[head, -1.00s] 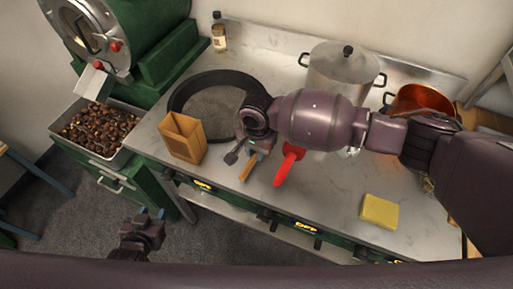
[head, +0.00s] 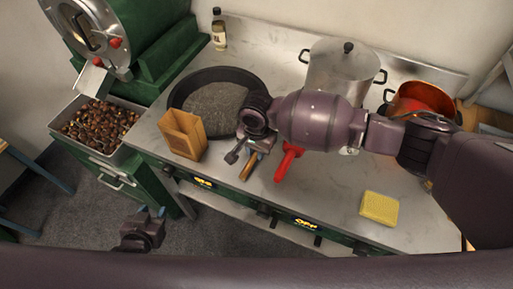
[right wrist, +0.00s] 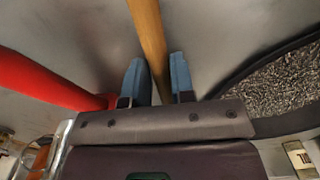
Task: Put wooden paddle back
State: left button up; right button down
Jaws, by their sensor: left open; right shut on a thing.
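The wooden paddle shows as a brown handle (head: 248,169) below my right gripper in the head view. In the right wrist view the handle (right wrist: 150,40) runs from the top edge down between the two blue fingertips. My right gripper (head: 256,152) is shut on this handle, low over the steel counter; it also shows in the right wrist view (right wrist: 158,80). The rest of the paddle is hidden behind the gripper and arm. My left gripper (head: 150,212) is open and empty, in front of the counter and over the floor.
A wide black pan (head: 180,101) lies behind the right gripper. A steel pot (head: 335,72), copper pot (head: 422,97) and yellow sponge (head: 379,208) are further right. Chestnuts fill a tray (head: 128,151) at left.

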jog(key=shift+f, duration=0.15)
jog(key=c, duration=0.9)
grip_release()
notch_tip(320, 180, up, 11)
jog(key=shift+w+f, duration=0.1)
